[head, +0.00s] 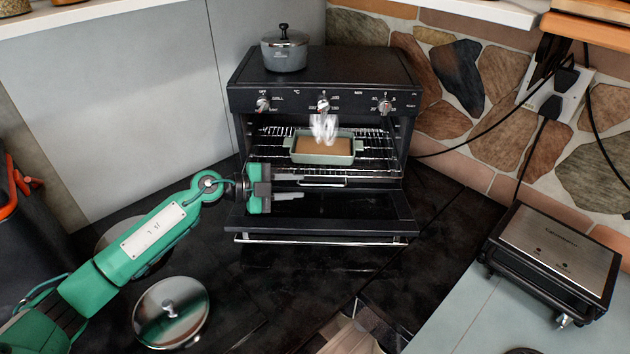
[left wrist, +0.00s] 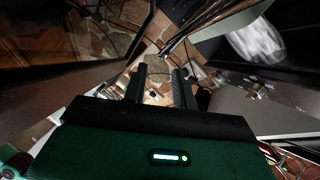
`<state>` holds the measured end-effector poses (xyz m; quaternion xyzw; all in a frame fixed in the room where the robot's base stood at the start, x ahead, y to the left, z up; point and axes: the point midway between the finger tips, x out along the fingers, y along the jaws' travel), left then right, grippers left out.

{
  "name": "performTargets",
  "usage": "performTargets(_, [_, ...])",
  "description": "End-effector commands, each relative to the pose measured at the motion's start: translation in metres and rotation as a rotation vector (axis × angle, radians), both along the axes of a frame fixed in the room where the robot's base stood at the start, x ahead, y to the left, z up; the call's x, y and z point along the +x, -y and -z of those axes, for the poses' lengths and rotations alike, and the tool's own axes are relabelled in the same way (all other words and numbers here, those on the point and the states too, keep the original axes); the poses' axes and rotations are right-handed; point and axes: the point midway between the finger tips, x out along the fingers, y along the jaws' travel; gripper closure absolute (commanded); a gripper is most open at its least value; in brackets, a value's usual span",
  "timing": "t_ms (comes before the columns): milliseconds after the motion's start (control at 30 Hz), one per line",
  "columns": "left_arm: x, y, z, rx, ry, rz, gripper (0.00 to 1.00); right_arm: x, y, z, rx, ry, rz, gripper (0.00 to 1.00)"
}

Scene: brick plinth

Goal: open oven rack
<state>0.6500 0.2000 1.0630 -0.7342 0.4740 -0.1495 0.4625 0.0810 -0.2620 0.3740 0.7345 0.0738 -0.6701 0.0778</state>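The black toaster oven (head: 325,92) stands against the back wall with its glass door (head: 340,208) lowered toward me. Inside, the wire oven rack (head: 374,150) lies level, its front edge and small front bar near the opening. A pale green baking dish (head: 325,158) with brown contents sits on the rack, with white steam above it. My left gripper (head: 302,186) points right, just in front of the rack's front edge and over the lowered door. Its two fingers are apart, with nothing seen between them; the left wrist view also shows them apart (left wrist: 160,76). My right gripper is not in view.
A lidded grey pot (head: 285,52) stands on top of the oven. A metal lid (head: 171,311) lies on the dark counter at lower left. A contact grill (head: 553,259) is at right. Cords hang from the wall outlet (head: 553,93). Dark counter right of the door is clear.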

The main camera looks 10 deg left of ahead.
Motion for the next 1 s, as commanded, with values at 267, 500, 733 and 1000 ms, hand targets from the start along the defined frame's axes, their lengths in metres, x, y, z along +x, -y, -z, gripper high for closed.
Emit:
performTargets(267, [0.023, 0.037, 0.007, -0.002, 0.001, 0.001, 0.72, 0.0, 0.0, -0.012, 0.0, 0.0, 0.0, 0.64])
performTargets(500, [0.03, 0.049, 0.012, -0.001, 0.001, -0.001, 0.72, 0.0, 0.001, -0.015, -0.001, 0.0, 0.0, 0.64])
performTargets(733, [0.03, 0.049, 0.013, 0.0, 0.001, 0.0, 0.72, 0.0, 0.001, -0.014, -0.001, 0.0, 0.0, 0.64])
performTargets(1000, [0.03, 0.049, 0.013, 0.0, 0.001, 0.0, 1.0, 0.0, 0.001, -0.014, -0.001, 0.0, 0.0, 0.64])
